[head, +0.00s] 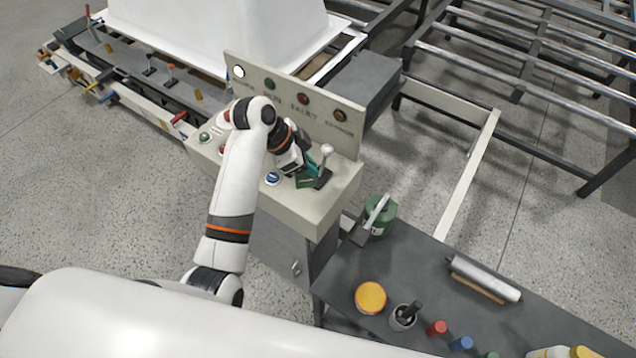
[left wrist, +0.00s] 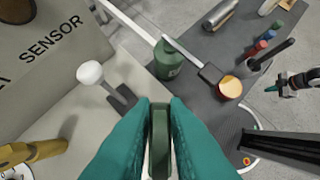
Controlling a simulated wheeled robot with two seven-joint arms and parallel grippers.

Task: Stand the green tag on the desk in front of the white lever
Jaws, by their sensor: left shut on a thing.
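The green tag (head: 307,182) is held between the teal fingertips of my left gripper (head: 304,172), low over the console desk (head: 335,195). In the left wrist view the tag (left wrist: 159,142) shows as a dark green strip, edge-on between the fingers. I cannot tell whether its lower edge touches the desk. The white lever (head: 326,150) stands close to the right of the gripper, its dark base beside the tag. In the left wrist view its white knob (left wrist: 90,73) is up and left of the fingertips. My right gripper (left wrist: 275,87) appears small at the right edge there; its jaws are unclear.
A blue button (head: 272,179) lies left of the tag. The sign panel (head: 300,100) with lamps rises behind. A dark side table (head: 420,270) holds a green can (head: 380,215), a yellow-lidded jar (head: 370,297), a roller (head: 485,278) and small coloured bottles.

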